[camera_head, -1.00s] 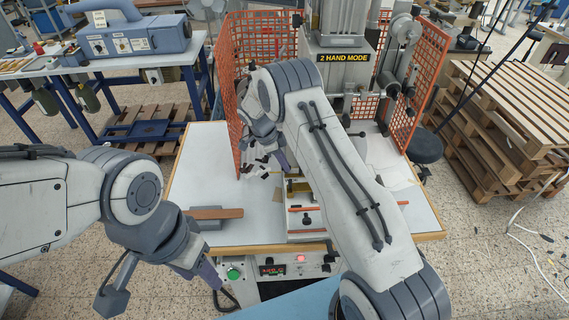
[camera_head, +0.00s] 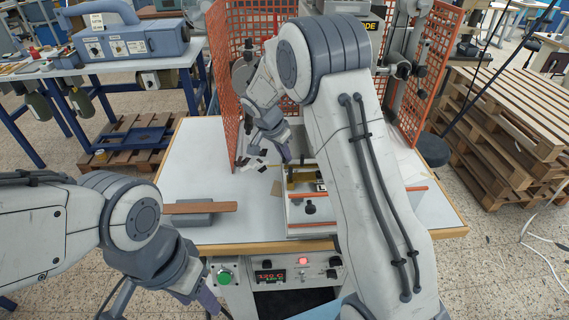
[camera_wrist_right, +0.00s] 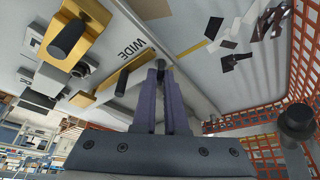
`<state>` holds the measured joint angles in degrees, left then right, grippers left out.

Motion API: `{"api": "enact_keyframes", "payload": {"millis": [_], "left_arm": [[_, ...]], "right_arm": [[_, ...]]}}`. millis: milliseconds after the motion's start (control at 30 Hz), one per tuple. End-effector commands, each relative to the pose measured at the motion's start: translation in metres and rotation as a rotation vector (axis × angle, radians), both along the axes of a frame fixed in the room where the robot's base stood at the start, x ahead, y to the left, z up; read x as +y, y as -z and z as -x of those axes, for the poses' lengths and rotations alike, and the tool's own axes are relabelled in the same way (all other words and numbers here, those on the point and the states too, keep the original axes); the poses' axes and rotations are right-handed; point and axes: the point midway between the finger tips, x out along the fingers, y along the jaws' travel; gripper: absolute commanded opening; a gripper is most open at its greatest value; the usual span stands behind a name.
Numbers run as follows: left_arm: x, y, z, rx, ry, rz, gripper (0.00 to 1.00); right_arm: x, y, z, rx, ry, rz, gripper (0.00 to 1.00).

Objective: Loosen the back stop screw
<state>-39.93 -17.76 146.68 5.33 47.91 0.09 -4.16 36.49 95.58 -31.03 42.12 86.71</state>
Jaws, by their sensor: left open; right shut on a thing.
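The stamping fixture (camera_head: 306,228) is a pale plate with orange strips, black knobs and a brass back-stop bar (camera_head: 292,176). In the right wrist view the brass bar (camera_wrist_right: 98,95) carries a black knob (camera_wrist_right: 122,80) just left of my fingers. My right gripper (camera_head: 286,157) reaches down behind the fixture; its purple fingers (camera_wrist_right: 160,68) are nearly together at the bar's far end. What they hold, apparently the back stop screw, is hidden between the tips. My left gripper (camera_head: 208,298) is open and low at the front left, partly cut off, away from the fixture.
A wooden strip on a grey block (camera_head: 200,212) lies on the left tabletop. Orange mesh guards (camera_head: 225,85) flank the press. A control panel (camera_head: 290,268) is at the front.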

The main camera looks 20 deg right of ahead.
Motion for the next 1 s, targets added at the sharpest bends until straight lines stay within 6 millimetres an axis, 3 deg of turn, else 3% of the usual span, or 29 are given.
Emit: {"api": "enact_keyframes", "payload": {"millis": [100, 333, 700, 1000], "left_arm": [[0.0, 0.017, 0.0, 0.0, 0.001, 0.0, 0.5], [0.0, 0.026, 0.0, 0.0, 0.002, 0.0, 0.5], [0.0, 0.013, 0.0, 0.0, 0.001, 0.0, 0.5], [0.0, 0.002, 0.0, 0.0, 0.0, 0.0, 0.5]], "right_arm": [[-0.001, 0.003, 0.001, -0.002, -0.107, 0.0, 0.0], [-0.002, 0.001, 0.002, -0.001, -0.322, -0.001, 0.0], [-0.004, -0.003, 0.003, 0.0, -0.616, -0.002, 0.0], [-0.004, -0.002, 0.003, 0.002, -0.75, -0.001, 0.0]]}}
